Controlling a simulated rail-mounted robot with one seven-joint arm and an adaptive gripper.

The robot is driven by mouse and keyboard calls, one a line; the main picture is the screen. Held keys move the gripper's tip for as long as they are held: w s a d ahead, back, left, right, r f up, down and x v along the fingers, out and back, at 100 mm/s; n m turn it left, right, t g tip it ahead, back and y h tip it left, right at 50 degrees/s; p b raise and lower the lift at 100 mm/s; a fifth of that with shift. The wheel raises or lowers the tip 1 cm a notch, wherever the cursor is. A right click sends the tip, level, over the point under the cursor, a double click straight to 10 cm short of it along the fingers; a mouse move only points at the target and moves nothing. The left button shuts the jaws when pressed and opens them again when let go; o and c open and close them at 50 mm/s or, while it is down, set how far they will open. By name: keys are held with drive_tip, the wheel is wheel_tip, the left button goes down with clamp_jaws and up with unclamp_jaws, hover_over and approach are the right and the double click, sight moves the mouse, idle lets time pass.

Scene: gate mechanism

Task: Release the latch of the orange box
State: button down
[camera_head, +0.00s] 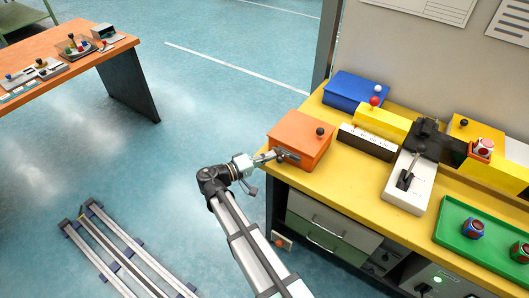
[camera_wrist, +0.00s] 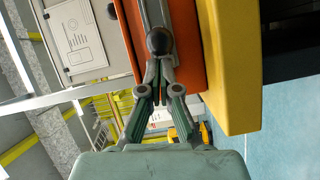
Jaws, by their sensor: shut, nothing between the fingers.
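The orange box (camera_head: 300,138) sits on the near left corner of the yellow workbench. Its lid looks closed and has a dark knob (camera_head: 320,131) on top. In the wrist view the orange box (camera_wrist: 185,45) is close, with a grey strip and a dark ball (camera_wrist: 159,41) in front of it. I cannot tell for sure whether this ball belongs to the latch. My gripper (camera_head: 281,155) is at the box's front left side. In the wrist view my gripper (camera_wrist: 159,70) is shut and empty, its fingertips just below the ball; contact is unclear. The fingers partly hide the latch area.
A blue box (camera_head: 355,91) stands behind the orange one. A black-and-white panel (camera_head: 367,142), a white lever unit (camera_head: 409,182) and a green tray (camera_head: 480,240) are to the right. Open floor lies left of the workbench (camera_head: 345,185).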

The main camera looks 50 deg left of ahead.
sight(277, 159)
drive_tip(key=d+b, duration=0.1)
drive_tip(key=d, duration=0.1)
drive_tip(key=w+d+b, duration=0.1)
drive_tip(key=d, duration=0.1)
drive_tip(key=shift+f, duration=0.1)
idle(0.5)
drive_tip(key=shift+a, duration=0.6)
drive_tip(key=a, duration=0.1)
drive_tip(key=a+b, duration=0.1)
drive_tip(key=a, duration=0.1)
drive_tip(key=shift+r, duration=0.35)
drive_tip(key=b+v, duration=0.2)
drive_tip(key=v, duration=0.8)
drive_tip(key=shift+s, duration=0.15)
